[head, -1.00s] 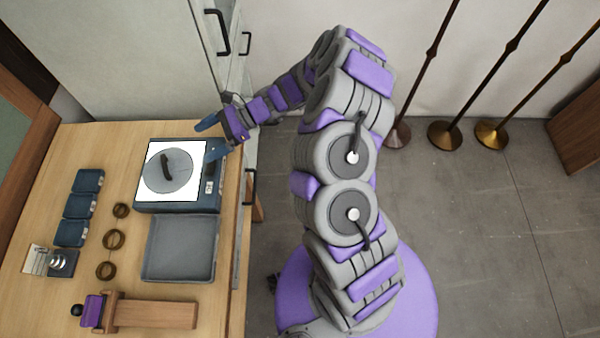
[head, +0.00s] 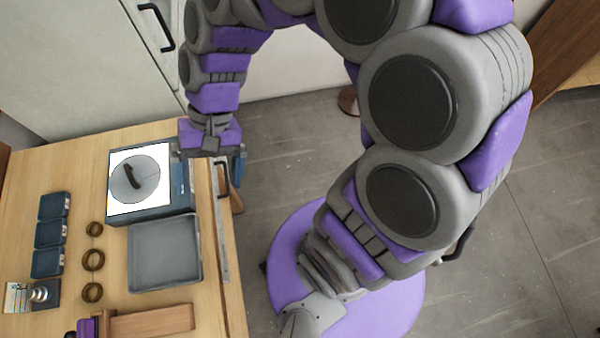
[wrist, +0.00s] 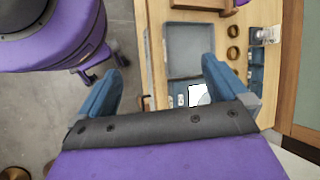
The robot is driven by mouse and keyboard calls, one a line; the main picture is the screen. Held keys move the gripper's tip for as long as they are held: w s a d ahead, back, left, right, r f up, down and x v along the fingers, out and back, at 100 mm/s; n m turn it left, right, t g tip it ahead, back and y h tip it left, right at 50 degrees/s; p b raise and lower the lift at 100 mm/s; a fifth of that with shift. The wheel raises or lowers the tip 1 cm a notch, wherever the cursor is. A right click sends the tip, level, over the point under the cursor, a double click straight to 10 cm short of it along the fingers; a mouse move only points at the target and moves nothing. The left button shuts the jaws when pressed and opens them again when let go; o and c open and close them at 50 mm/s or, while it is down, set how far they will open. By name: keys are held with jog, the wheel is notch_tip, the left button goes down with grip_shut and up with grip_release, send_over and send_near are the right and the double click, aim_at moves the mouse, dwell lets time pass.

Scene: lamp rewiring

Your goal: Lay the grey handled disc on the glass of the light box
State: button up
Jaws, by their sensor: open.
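The grey disc (head: 128,189) with a dark curved handle lies flat on the white lit glass (head: 158,200) of the blue light box (head: 168,212) in the head view. The disc is within the glass edges. My gripper (head: 214,158) is to the right of the light box, near the table's right edge, and apart from the disc. In the wrist view my gripper (wrist: 160,82) has its two blue fingers spread wide with nothing between them. The lit glass (wrist: 195,92) shows there beside the right finger, which with the palm hides part of the disc and box.
A grey tray (head: 165,280) sits in front of the light box. Brass rings (head: 93,260) and small blue boxes (head: 48,234) stand to the left. A cabinet (head: 80,60) stands behind the table.

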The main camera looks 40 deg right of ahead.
jog(key=s+d+r+n+t+h, duration=0.1)
jog(key=s+d+h, duration=0.4)
jog(key=s+d, duration=0.5)
jog(key=d+n+t, duration=0.1)
jog(key=d, duration=0.2)
jog(key=shift+s+d+h, duration=0.15)
jog(key=shift+s+h, duration=0.1)
jog(key=shift+h, duration=0.15)
